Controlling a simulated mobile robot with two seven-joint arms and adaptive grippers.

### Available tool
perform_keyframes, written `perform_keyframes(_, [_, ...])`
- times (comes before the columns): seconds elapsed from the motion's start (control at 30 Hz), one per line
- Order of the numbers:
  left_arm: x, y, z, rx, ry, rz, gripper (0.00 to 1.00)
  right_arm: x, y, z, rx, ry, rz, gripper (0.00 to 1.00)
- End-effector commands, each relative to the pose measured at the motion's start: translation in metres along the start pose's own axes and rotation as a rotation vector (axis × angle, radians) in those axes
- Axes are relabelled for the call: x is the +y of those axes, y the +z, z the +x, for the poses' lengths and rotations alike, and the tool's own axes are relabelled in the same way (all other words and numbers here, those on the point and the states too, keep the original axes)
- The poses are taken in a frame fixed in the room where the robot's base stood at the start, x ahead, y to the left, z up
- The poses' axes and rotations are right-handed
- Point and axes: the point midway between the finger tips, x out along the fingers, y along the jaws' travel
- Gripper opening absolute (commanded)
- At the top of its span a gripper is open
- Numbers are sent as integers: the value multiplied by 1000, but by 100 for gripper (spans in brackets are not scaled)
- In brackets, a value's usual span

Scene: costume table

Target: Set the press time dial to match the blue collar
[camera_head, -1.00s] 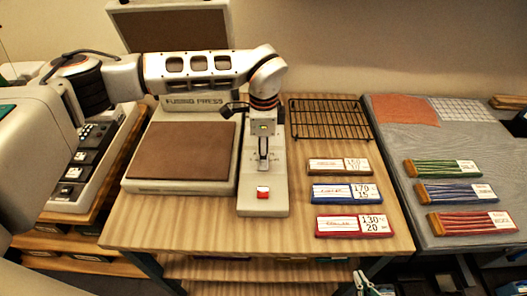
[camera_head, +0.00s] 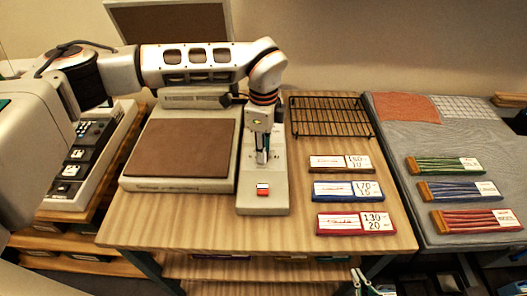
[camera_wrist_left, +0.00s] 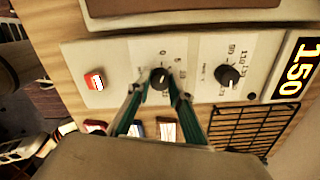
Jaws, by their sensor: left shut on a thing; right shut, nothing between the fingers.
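The press time dial (camera_wrist_left: 160,78) is a small black knob on the press's pale control panel (camera_head: 262,205). My left gripper (camera_wrist_left: 158,84) is shut on this dial, one teal finger on each side; the fingers hide part of its scale. In the head view my left gripper (camera_head: 262,158) points down over the panel and hides the dial. The blue-framed card (camera_head: 346,191) on the table reads 170 and 15. My right gripper (camera_head: 357,273) shows at the bottom edge, shut and empty, away from the table top.
A second black dial (camera_wrist_left: 228,75) sits close beside the held one. A display (camera_wrist_left: 293,73) reads 150. A red-and-white switch (camera_head: 263,189) is on the panel's front. A wire rack (camera_head: 330,117) stands right of the panel. Brown and red cards lie around the blue one.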

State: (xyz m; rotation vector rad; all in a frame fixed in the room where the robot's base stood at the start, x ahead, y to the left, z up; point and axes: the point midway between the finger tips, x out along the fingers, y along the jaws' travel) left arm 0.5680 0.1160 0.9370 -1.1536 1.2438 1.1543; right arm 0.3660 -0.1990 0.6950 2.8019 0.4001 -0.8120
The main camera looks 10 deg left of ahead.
Motion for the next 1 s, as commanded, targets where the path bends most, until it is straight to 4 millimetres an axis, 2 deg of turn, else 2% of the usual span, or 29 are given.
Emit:
perform_keyframes(0.5, [0, 0, 0, -1, -1, 489, 0, 0, 22, 9, -16, 0, -4, 0])
perform_keyframes(1.0, [0, 0, -1, 0, -1, 965, 0, 0, 22, 10, -13, 1, -3, 0])
